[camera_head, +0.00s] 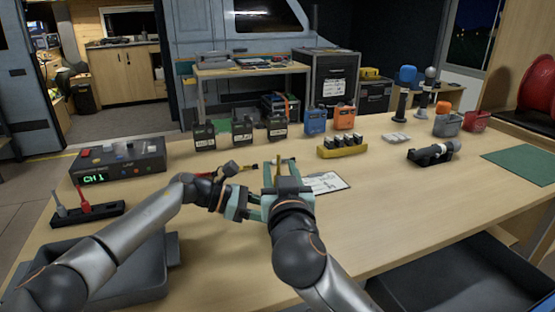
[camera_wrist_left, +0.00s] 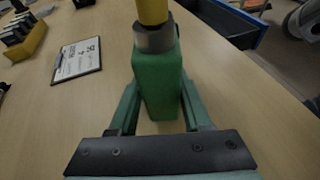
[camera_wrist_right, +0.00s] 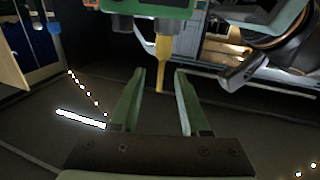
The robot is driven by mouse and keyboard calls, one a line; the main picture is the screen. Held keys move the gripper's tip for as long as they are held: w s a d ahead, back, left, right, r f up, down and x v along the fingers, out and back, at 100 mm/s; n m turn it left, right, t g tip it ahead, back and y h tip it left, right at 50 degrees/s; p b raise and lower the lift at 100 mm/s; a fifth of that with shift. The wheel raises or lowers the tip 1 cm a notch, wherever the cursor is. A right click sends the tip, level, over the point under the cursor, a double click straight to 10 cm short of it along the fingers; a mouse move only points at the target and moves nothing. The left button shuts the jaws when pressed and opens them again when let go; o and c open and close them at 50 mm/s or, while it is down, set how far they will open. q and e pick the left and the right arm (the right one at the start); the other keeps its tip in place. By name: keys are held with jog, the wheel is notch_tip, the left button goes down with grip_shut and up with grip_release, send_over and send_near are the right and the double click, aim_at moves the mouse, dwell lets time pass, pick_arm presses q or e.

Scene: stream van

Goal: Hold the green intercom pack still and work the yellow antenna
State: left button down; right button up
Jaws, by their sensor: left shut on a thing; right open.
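The green intercom pack (camera_wrist_left: 158,85) is between the two fingers of my left gripper (camera_wrist_left: 158,100), which is shut on it. The yellow antenna (camera_wrist_left: 152,12) rises from a grey collar on the pack, cut off by the edge of the left wrist view. In the right wrist view, the antenna (camera_wrist_right: 162,60) hangs in the gap between the spread fingers of my right gripper (camera_wrist_right: 158,82), with clear space on both sides. The pack's green edge (camera_wrist_right: 150,8) shows above. In the head view my right gripper (camera_head: 284,178) hides most of the pack.
A white clipboard (camera_head: 325,182) lies just right of the grippers. A yellow battery tray (camera_head: 342,151) and several dark radio packs (camera_head: 242,130) stand behind. A control box marked CH 1 (camera_head: 118,160) is at left. The front right tabletop is clear.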

aim_at(278, 164)
jog(key=shift+w+a, duration=0.2)
jog(key=shift+w, duration=1.15)
jog(key=shift+w+a, duration=0.2)
jog(key=shift+w, duration=1.15)
grip_shut()
